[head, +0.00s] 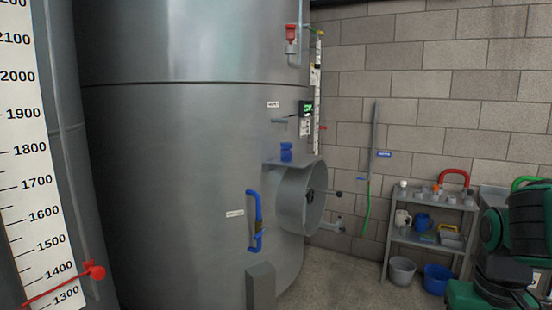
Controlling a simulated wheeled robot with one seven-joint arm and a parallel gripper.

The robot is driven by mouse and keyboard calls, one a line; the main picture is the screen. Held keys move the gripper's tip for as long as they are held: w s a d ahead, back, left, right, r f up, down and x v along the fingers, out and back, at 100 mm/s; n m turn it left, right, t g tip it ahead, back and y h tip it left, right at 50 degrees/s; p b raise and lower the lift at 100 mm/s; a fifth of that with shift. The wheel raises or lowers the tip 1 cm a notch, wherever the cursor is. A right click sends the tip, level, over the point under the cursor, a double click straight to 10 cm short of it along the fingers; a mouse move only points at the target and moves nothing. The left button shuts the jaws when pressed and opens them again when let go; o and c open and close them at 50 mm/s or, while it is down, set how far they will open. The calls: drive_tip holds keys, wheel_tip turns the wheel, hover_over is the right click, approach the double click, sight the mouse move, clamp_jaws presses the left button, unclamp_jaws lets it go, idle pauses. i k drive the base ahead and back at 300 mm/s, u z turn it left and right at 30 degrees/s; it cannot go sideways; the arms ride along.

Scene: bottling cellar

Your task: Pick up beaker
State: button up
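No thing in the head view can be made out for certain as the beaker. A small blue vessel (286,152) stands on the ledge above the tank's round hatch. A white jug-like vessel (403,218) and a blue one (423,221) stand side by side on the middle shelf of a grey rack (437,199) at the right. Small items on the rack's top are too small to name. Dark green and black links of my arm show at the right edge. My gripper is not in view.
A large steel tank (170,180) with a round hatch (300,198) and a blue handle (255,220) fills the middle. A grey bucket (401,271) and a blue bucket (437,279) stand under the rack. Bare floor (340,275) lies between tank and rack.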

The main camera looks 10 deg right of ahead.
sight(286, 148)
drive_tip(key=i, duration=0.9)
drive_tip(key=z, duration=0.05)
